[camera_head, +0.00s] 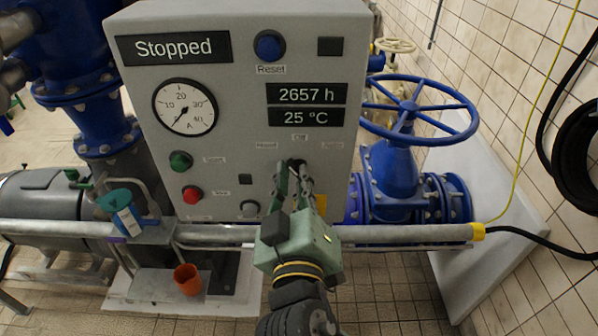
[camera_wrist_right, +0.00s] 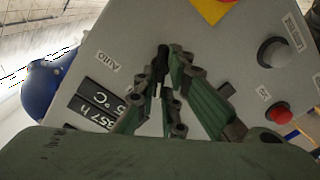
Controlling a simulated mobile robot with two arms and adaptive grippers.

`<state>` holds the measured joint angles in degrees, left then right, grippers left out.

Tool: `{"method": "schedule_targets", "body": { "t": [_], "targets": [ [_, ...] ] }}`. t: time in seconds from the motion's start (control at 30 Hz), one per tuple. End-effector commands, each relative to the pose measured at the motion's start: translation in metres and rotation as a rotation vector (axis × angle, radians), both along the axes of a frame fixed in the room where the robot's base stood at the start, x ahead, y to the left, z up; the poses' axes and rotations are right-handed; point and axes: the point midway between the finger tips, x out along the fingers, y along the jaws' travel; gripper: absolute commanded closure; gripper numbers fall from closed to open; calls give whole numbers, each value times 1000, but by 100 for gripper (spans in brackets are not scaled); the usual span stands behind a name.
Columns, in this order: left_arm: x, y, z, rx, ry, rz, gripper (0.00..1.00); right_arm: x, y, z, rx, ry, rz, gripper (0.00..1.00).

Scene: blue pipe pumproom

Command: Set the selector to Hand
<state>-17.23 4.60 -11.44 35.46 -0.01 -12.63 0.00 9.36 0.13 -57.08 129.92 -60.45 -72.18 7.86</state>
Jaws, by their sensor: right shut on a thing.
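The selector (camera_head: 297,162) is a small black knob on the grey control panel (camera_head: 230,120), below the display reading 25 °C. Its small labels sit around it: one at the left, Off above, Auto at the right. My right gripper (camera_head: 294,174) reaches up from below and is shut on the selector. In the right wrist view the green fingers (camera_wrist_right: 167,82) meet around the black selector (camera_wrist_right: 161,60). The fingers hide part of it, so I cannot tell which label it points to. My left gripper is not in view.
The panel also bears a green button (camera_head: 180,161), a red button (camera_head: 192,194), a blue Reset button (camera_head: 268,45) and a gauge (camera_head: 185,106). The display reads Stopped. A horizontal grey pipe (camera_head: 400,235) runs below the panel. A blue valve wheel (camera_head: 447,130) stands at the right.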

Motion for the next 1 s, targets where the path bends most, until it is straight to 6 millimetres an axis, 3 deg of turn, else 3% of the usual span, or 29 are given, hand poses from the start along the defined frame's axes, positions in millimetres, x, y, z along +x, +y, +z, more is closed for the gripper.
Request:
{"method": "schedule_targets", "body": {
  "t": [0.3,0.83,0.87,1.0],
  "targets": [
    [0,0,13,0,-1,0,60,0,0,2,-122,-3,0,100],
    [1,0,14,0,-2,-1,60,0,0,1,-144,-3,-1,100],
    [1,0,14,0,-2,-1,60,0,0,1,-144,-3,-1,88],
    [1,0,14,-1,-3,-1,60,0,0,1,-144,-3,0,76]
  ]
}}
